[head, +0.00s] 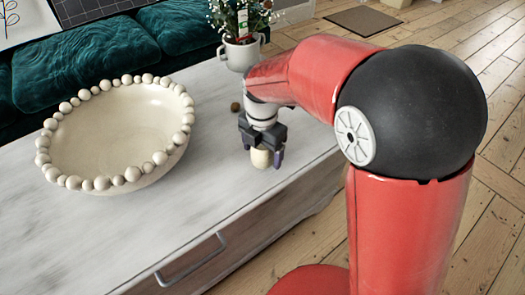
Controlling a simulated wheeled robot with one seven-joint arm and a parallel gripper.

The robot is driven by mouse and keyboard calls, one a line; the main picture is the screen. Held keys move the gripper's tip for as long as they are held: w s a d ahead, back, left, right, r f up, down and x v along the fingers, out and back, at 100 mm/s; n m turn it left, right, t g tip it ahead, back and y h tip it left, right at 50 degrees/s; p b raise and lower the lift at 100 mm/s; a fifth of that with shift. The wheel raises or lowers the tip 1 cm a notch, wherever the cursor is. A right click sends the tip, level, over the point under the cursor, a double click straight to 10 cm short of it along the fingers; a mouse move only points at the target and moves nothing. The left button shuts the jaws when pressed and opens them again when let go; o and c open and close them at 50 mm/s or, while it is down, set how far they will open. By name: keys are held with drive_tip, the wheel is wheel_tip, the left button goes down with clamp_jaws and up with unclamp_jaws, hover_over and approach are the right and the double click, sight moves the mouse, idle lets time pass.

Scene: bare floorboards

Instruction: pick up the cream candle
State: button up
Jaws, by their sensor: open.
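The cream candle (261,158) is a small pale rounded thing on the whitewashed tabletop (225,190), right of the big bowl. My gripper (262,160) points down over it, with its two dark fingers apart on either side of the candle. The candle's upper part is hidden by my gripper. I cannot tell whether the fingers touch it.
A large cream bowl (110,135) with a beaded rim fills the table's left part. A small brown thing (236,106) lies behind my gripper. A potted plant (241,50) stands at the back. A dark green sofa (180,25) is behind. The tabletop in front is clear.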

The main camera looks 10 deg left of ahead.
drive_tip(key=shift+f, duration=0.1)
drive_tip(key=c, duration=1.2)
drive_tip(key=shift+o, duration=0.2)
